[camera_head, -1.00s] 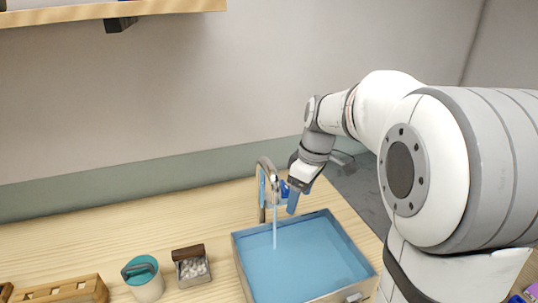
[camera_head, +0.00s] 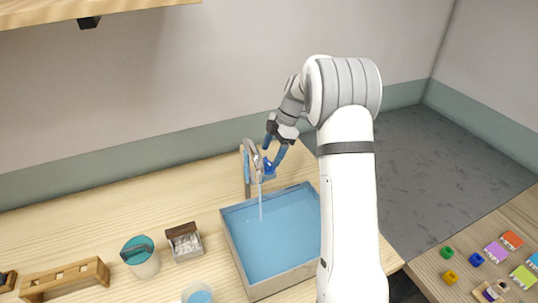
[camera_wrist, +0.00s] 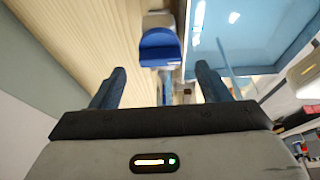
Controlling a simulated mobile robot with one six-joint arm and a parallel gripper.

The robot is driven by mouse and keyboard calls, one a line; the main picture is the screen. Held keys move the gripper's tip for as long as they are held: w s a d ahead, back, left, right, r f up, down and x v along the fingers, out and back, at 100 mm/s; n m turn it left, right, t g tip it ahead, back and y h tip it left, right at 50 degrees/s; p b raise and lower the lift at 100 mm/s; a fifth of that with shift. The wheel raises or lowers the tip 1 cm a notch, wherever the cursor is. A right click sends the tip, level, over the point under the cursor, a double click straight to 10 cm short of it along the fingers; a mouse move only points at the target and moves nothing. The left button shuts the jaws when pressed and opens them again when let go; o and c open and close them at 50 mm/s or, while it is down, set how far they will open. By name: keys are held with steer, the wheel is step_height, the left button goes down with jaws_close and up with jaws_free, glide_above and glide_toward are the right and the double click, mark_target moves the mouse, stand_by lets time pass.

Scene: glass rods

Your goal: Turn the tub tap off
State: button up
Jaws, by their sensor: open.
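The tap (camera_head: 249,162) is a curved metal spout at the back left of the tub (camera_head: 232,243). A thin stream of water (camera_head: 261,206) falls from it into the blue water. A blue tap handle (camera_head: 268,168) sits on the tap's right side. It also shows in the wrist view as a blue rounded piece (camera_wrist: 159,45), ahead of the fingers and roughly centred between them. My gripper (camera_head: 274,155) is open, with its blue fingers close to the handle. In the wrist view, my gripper (camera_wrist: 163,85) has its fingers wide apart with nothing between them.
A teal-lidded pot (camera_head: 142,262), a small box of white pieces (camera_head: 185,243) and a wooden rack (camera_head: 62,277) stand left of the tub. A cup (camera_head: 197,293) is at the front. Coloured blocks (camera_head: 495,251) lie on a table at the right. A shelf (camera_head: 95,12) hangs above.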

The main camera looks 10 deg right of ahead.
mark_target(268, 161)
steer(key=shift+p+x, duration=0.3)
steer(key=shift+x, duration=1.2)
steer(key=shift+c, duration=0.4)
steer(key=c, duration=0.9)
